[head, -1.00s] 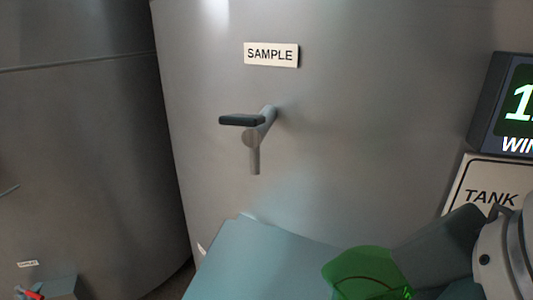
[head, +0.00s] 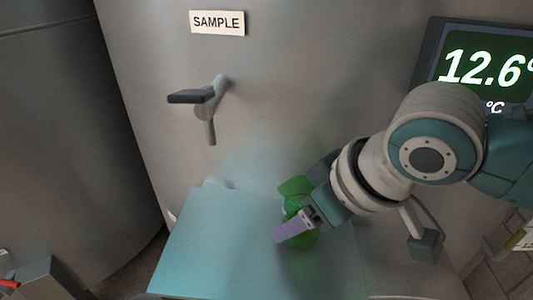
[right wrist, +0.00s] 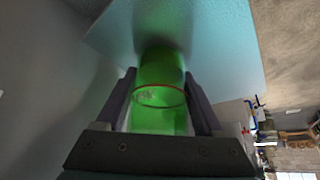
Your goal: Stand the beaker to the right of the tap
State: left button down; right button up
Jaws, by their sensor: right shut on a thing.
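The tap (head: 212,105), grey with a dark lever, sticks out of the steel tank in the head view, above a teal shelf. The beaker (head: 300,236) is green and see-through, to the right of the tap and lower. My right gripper (head: 294,228) is shut on it, and a purple finger hides part of its side. In the right wrist view the beaker (right wrist: 160,112), with a red ring around it, is between the two fingers, its far end at or close over the teal surface. I cannot tell whether it touches. My left gripper is not in view.
The teal shelf (head: 215,240) is bare to the left of the beaker. A SAMPLE label (head: 217,22) is on the tank above the tap. A lit display (head: 485,70) is at the upper right, behind my right arm. A grey box (head: 50,278) is at the lower left.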

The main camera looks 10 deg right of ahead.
jog(key=shift+w, duration=0.15)
jog(key=shift+f, duration=0.1)
jog(key=o, duration=1.6)
jog(key=shift+c, duration=0.2)
jog(key=v, duration=1.2)
jog(key=s+d+f+m+h, duration=0.1)
jog(key=s+d+f+m, duration=0.1)
jog(key=s, duration=0.5)
jog(key=s+d+f+m+g+h, duration=0.1)
jog(key=s+d+f, duration=0.1)
jog(key=s+f, duration=0.3)
jog(key=s, duration=0.3)
jog(key=shift+s+m+g+h+p, duration=0.2)
jog(key=shift+m+g+h+p, duration=0.1)
jog(key=shift+m+h+p, duration=0.1)
jog(key=shift+d+f, duration=0.1)
jog(key=shift+f, duration=0.05)
